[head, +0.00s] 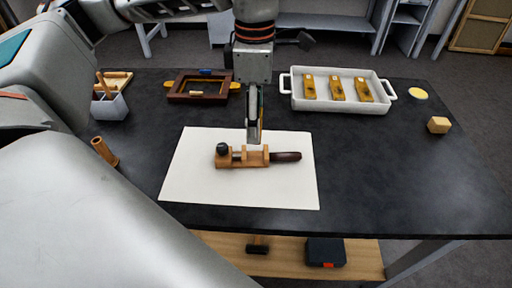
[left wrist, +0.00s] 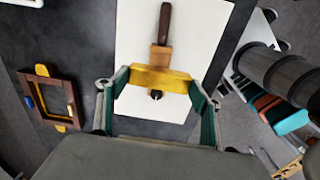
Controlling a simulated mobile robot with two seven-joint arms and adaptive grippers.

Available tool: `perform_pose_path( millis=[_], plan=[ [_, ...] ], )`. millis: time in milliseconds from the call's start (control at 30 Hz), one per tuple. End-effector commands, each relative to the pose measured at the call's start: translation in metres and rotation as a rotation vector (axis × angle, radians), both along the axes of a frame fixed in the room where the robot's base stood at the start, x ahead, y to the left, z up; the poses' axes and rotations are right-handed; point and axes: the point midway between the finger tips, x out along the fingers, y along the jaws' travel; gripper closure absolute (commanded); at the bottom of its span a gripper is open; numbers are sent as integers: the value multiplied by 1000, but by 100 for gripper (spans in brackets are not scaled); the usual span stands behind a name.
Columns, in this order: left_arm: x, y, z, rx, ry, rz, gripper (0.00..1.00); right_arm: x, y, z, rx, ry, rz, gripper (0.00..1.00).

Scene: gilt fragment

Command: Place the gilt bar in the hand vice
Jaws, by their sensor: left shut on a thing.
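The hand vice (head: 230,160) lies on a white sheet, a wooden body with a dark knob at its left and a dark handle at its right. My left gripper (head: 254,138) points down over the vice's middle. In the left wrist view the gripper (left wrist: 161,88) is shut on the gilt bar (left wrist: 160,78), held crosswise between green-padded fingers. There the bar covers part of the vice (left wrist: 160,55), so its jaws are partly hidden. I cannot tell whether bar and vice touch. In the head view the bar is mostly hidden by the gripper. My right gripper is not in view.
A white tray (head: 337,107) with several gilt-marked pieces stands at back right. A dark wooden frame (head: 176,95) lies at back left. A wooden block (head: 438,125) and yellow disc (head: 418,93) are at right. The white sheet (head: 200,185) is clear around the vice.

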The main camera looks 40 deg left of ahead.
Motion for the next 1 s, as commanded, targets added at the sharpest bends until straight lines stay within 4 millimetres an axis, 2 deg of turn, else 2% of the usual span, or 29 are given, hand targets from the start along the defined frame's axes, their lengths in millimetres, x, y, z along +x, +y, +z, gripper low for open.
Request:
perform_pose_path(
  millis=[33,200,467,700,1000],
  plan=[
    [-2,0,-15,0,7,-1,53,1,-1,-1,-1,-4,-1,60],
    [-1,0,-44,-1,3,0,53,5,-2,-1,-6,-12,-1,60],
    [0,0,-60,0,1,0,53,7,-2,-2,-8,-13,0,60],
    [-1,0,-94,0,4,0,53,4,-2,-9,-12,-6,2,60],
    [0,0,-96,0,-1,0,53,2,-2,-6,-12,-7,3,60]
  ],
)
